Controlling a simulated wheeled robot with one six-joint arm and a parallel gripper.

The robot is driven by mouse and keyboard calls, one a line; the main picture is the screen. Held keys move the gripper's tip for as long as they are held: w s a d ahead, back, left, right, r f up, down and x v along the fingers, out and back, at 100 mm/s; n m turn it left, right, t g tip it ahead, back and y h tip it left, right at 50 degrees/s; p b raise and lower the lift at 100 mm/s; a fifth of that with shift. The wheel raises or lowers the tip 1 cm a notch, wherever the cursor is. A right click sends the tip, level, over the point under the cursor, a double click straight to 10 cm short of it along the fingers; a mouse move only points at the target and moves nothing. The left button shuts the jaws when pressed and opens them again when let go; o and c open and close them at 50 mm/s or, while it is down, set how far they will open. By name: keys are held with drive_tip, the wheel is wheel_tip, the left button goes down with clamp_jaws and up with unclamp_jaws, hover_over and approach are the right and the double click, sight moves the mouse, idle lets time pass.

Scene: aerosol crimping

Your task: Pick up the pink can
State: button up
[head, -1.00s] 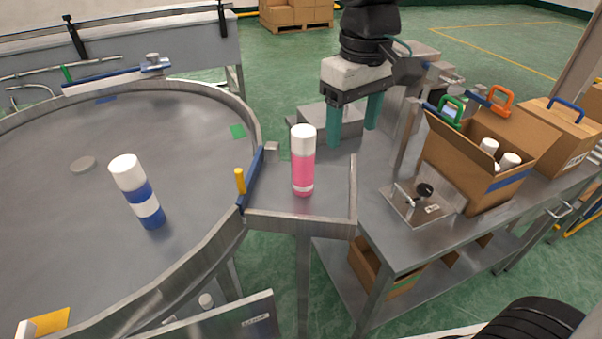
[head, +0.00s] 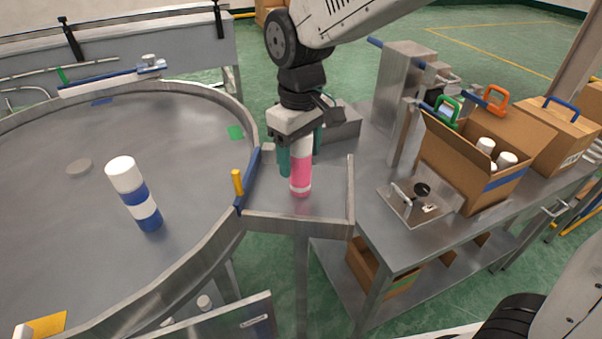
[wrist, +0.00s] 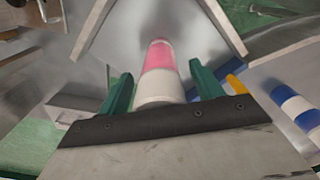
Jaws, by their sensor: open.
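The pink can (head: 300,174) with a white cap stands upright on the small steel shelf (head: 285,222) beside the round table. My gripper (head: 300,158) is above and around it, with its green fingers pointing down, one on each side of the can's upper part. In the wrist view the can (wrist: 158,75) lies between the two open green fingers (wrist: 162,92), with a visible gap on both sides. The gripper's body hides the top of the cap in the head view.
A blue and white can (head: 140,205) stands on the round steel table (head: 60,230) at left. A yellow post (head: 237,182) and a blue bar (head: 250,175) are close left of the shelf. An open carton (head: 465,165) with white-capped cans and a small metal fixture (head: 410,205) are at right.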

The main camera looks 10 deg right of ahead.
clamp_jaws()
idle(0.3)
drive_tip(key=shift+r, duration=0.55)
drive_tip(key=shift+s+r, duration=0.25)
drive_tip(key=shift+r, duration=0.4)
drive_tip(key=shift+s+r, duration=0.2)
drive_tip(key=shift+r, duration=0.4)
drive_tip(key=s+r, duration=0.1)
drive_tip(key=s, duration=1.4)
drive_tip(key=shift+a+r, duration=0.15)
drive_tip(key=shift+a, duration=0.15)
